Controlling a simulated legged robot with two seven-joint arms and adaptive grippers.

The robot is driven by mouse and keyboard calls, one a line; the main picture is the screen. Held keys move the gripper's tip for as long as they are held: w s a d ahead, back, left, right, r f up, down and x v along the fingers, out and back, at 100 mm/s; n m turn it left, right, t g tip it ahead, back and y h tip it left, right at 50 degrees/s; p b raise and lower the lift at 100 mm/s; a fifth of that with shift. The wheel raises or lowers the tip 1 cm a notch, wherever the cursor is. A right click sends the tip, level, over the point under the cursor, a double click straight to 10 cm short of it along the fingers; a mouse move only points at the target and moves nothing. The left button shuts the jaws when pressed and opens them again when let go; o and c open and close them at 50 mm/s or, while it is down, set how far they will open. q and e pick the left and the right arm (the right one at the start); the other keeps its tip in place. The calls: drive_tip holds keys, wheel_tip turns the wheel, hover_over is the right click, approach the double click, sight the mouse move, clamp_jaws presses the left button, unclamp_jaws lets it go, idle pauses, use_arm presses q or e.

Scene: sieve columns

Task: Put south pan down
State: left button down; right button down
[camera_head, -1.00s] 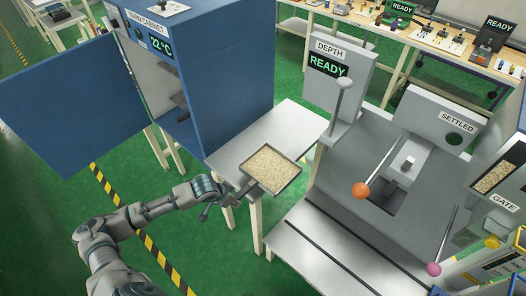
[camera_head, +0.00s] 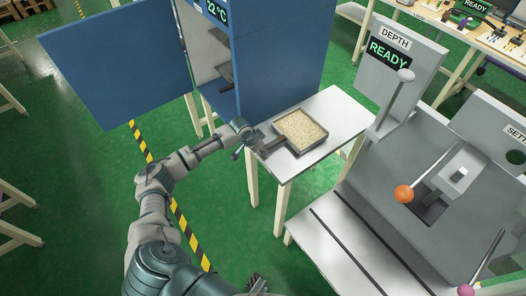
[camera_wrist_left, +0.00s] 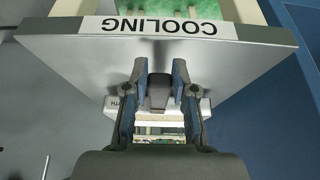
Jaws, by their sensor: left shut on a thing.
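The south pan (camera_head: 322,147) is a square, dark-rimmed tray filled with pale grains. In the head view it is level over the small metal table labelled COOLING (camera_head: 343,112), near its left edge. I cannot tell whether it touches the top. My left gripper (camera_head: 258,148) is shut on the pan's handle (camera_head: 275,145) at the table's left edge. In the wrist view the left gripper (camera_wrist_left: 160,88) closes around the handle, and a white label ending in "TH" is partly hidden behind the fingers. A dark part at the bottom edge may be my right gripper (camera_head: 256,285).
A blue cabinet (camera_head: 275,60) with its door (camera_head: 120,65) open stands behind and left of the table. A grey machine with a READY sign (camera_head: 388,55) and an orange-knobbed lever (camera_head: 403,194) stands to the right. The table's right part is bare.

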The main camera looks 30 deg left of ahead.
use_arm(q)
drive_tip(key=shift+a+f, duration=0.3)
drive_tip(key=shift+f, duration=0.25)
drive_tip(key=c, duration=1)
unclamp_jaws()
drive_tip(key=shift+d, duration=0.2)
drive_tip(key=shift+c, duration=0.2)
drive_tip(key=shift+o, duration=0.5)
drive_tip(key=shift+d+r, duration=0.15)
drive_tip(key=shift+d, duration=0.35)
drive_tip(key=shift+s+a+r, duration=0.15)
drive_tip(key=shift+a+r, duration=0.05)
drive_tip(key=shift+r, duration=0.1)
drive_tip(key=p+v, duration=0.2)
drive_tip(key=v, duration=0.9)
drive_tip(key=shift+r, duration=0.15)
use_arm(e)
drive_tip(key=s+f, duration=0.3)
drive_tip(key=shift+d+f, duration=0.2)
drive_tip(key=shift+d, duration=0.15)
use_arm(q)
drive_tip(key=shift+a, duration=0.35)
use_arm(e)
drive_tip(key=shift+a, duration=0.2)
